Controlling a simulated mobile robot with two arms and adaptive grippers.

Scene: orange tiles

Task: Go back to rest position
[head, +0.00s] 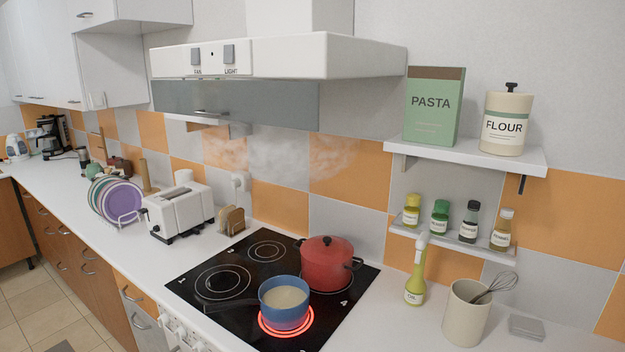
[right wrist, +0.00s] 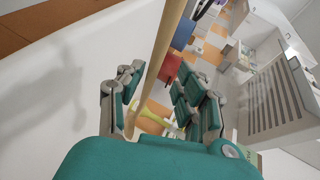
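Neither of my grippers shows in the head view. My right gripper (right wrist: 157,75) is in the right wrist view, with its teal and grey fingers spread apart. A long pale wooden strip (right wrist: 160,60) runs between the fingers in that picture, with gaps visible beside it. I cannot tell what it is or whether it touches the gripper. My left gripper is out of view.
A blue saucepan (head: 284,304) with pale contents sits on the glowing front burner of the black hob (head: 200,285). A red lidded pot (head: 326,262) stands behind it. An oil bottle (head: 415,275) and whisk crock (head: 466,313) stand right; a toaster (head: 180,212) stands left.

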